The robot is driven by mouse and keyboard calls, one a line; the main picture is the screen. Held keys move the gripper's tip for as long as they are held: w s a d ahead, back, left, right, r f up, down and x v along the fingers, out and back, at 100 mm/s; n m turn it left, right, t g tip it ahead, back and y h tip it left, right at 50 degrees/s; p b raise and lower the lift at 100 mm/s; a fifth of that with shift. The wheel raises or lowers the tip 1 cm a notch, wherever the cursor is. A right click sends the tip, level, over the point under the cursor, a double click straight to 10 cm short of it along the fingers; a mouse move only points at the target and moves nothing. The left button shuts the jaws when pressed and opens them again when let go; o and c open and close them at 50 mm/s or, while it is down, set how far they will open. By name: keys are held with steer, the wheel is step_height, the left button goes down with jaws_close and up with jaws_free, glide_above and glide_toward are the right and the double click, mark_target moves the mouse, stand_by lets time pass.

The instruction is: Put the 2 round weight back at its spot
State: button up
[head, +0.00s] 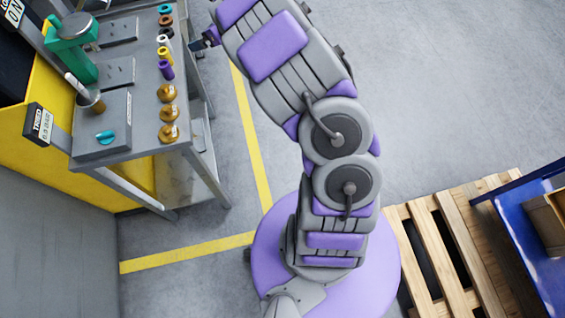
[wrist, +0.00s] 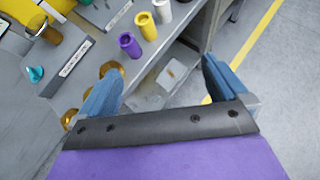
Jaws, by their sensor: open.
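Three round brass weights stand in a row near the right edge of the grey workbench in the head view: a far one (head: 168,93), a middle one (head: 168,113) and a near one (head: 169,133). I cannot read which is the 2 weight. In the wrist view, parts of brass weights (wrist: 70,118) show behind my left finger, which hides some of them. My gripper (wrist: 160,82) is open with nothing between its blue fingers. In the head view my gripper (head: 204,41) is at the bench's right side, beyond the brass row.
The workbench (head: 145,75) also holds a purple cup (head: 166,70), a yellow cup (head: 165,54), a white piece (head: 163,41), several rings, a green press (head: 75,45) and a panel with a teal knob (head: 105,137). A wooden pallet (head: 445,245) lies right. Floor between is clear.

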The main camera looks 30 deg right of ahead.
steer(key=d+r+m+t+h, duration=0.2)
steer(key=d+r+m+h, duration=0.3)
steer(key=d+r+m, duration=0.3)
steer(key=s+d+r+m+g+h, duration=0.1)
steer(key=s+d+r+m+h, duration=0.2)
steer(key=s+r+m, duration=0.35)
steer(key=s+d+r+m+g+h, duration=0.2)
steer(key=s+d+r+m+h, duration=0.15)
steer(key=s+m, duration=0.5)
steer(key=s+a+f+m+g+y, duration=0.2)
steer(key=s+a+m, duration=0.4)
steer(key=s, duration=0.6)
steer(key=s+a+f+m+g+y, duration=0.2)
steer(key=s+a+m+g, duration=0.3)
steer(key=s+a, duration=0.4)
steer(key=s+a+f+m+g+y, duration=0.2)
steer(key=s+a+m, duration=0.4)
steer(key=s, duration=1)
steer(key=shift+s+a+f+m+g, duration=0.4)
steer(key=shift+a+f+g, duration=0.3)
steer(key=shift+f, duration=0.2)
